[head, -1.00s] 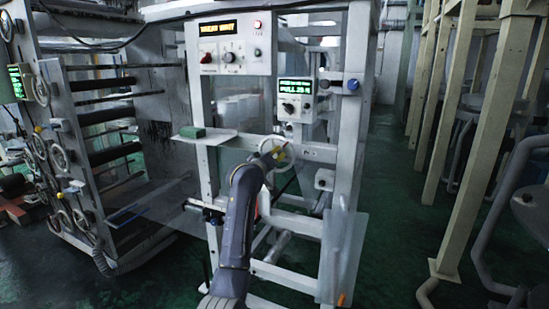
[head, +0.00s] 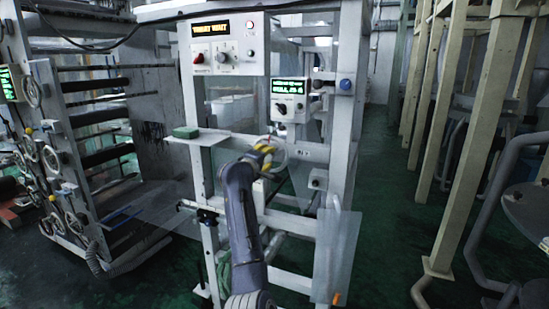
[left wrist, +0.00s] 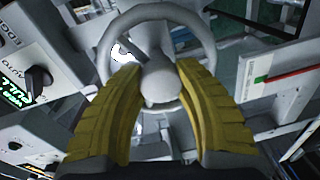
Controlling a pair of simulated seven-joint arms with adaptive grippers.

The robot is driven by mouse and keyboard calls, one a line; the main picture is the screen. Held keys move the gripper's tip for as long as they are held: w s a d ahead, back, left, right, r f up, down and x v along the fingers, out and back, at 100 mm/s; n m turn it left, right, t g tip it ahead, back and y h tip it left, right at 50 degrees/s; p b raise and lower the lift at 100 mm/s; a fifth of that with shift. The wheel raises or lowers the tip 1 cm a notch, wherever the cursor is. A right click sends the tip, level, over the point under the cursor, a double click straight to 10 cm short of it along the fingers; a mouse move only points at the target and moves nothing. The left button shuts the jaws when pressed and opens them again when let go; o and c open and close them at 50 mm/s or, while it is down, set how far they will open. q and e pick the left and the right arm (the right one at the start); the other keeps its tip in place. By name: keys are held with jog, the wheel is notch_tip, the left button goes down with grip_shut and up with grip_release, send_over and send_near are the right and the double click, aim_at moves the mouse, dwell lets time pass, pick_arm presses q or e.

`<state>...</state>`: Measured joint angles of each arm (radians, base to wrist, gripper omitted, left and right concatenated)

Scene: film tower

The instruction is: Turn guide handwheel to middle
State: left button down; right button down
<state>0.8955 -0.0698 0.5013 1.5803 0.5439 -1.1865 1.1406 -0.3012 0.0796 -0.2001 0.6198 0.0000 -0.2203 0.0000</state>
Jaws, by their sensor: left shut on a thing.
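The guide handwheel (left wrist: 208,38) is a pale grey ring with a rounded hub, filling the upper middle of the left wrist view. In the head view its rim (head: 281,158) shows just right of my left gripper (head: 265,150), on the machine's front frame. My left gripper also shows in the left wrist view (left wrist: 158,70), its two yellow ribbed fingers on either side of the hub, shut on the handwheel. The exact contact is partly hidden by the fingers. My right gripper is in neither view.
A control box (head: 291,100) with a green display and black knob stands above right of the wheel. A green block (head: 186,132) lies on a small shelf at left. A clear panel (head: 338,255) hangs low at right. Green floor is open to the right.

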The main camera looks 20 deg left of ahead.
pick_arm(q)
jog(key=shift+r, duration=0.15)
jog(key=shift+a, duration=0.1)
dwell(0.3)
jog(key=c, duration=0.8)
grip_release()
jog(key=shift+o, duration=0.2)
jog(key=shift+s, duration=0.1)
jog(key=s, duration=1.1)
jog(key=shift+s+d+r, duration=0.25)
jog(key=shift+s+r, duration=0.1)
jog(key=shift+s, duration=0.05)
